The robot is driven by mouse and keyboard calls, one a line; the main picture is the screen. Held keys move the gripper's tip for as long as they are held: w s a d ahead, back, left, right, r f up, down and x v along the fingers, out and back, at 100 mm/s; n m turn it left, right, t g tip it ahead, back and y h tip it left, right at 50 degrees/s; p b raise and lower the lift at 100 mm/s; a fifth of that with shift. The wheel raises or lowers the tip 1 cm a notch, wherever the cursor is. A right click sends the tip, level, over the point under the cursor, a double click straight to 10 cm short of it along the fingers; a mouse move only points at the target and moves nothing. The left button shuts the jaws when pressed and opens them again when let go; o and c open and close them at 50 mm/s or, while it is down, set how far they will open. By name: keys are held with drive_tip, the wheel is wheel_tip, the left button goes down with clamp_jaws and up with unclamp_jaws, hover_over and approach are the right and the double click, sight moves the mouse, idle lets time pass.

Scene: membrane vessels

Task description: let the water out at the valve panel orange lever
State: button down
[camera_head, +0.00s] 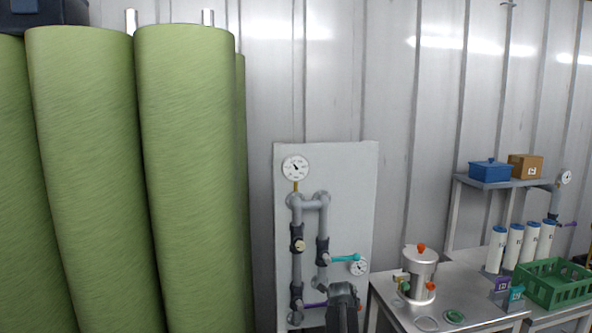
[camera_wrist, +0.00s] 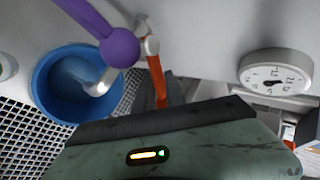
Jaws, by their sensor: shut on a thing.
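The valve panel (camera_head: 345,190) is a pale board with grey pipes on the back wall. My gripper (camera_head: 342,292) is at its lower part and hides some of the pipework in the head view. In the wrist view the orange lever (camera_wrist: 156,76) runs down from a pale fitting into my gripper (camera_wrist: 160,92), which is shut on it. Only a small orange-red bit shows beside the gripper in the head view. A blue bucket (camera_wrist: 42,78) stands below a curved pale spout (camera_wrist: 103,82). Its inside looks bluish; I cannot tell whether water is running.
A purple lever (camera_wrist: 120,47) with a round end is close left of the orange one. A turquoise lever (camera_head: 345,258) sits higher on the panel, near a dial gauge (camera_head: 358,267). A steel table (camera_head: 470,290) stands to the right. Tall green cylinders (camera_head: 190,170) fill the left.

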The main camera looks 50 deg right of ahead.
drive_tip(key=a+m+g, duration=0.1)
drive_tip(key=m+g, duration=0.1)
drive_tip(key=a+m+g, duration=0.1)
drive_tip(key=m+g, duration=0.1)
drive_tip(key=m, duration=0.1)
drive_tip(key=a+m+g, duration=0.1)
drive_tip(key=m+g, duration=0.1)
drive_tip(key=shift+w+a+m, duration=0.1)
drive_tip(key=shift+w+m, duration=0.2)
drive_tip(key=shift+m, duration=0.1)
drive_tip(key=shift+s+a+m+g, duration=0.2)
drive_tip(key=shift+a+m+g, duration=0.2)
drive_tip(key=shift+m+g, duration=0.25)
drive_tip(key=shift+w, duration=0.15)
idle(0.7)
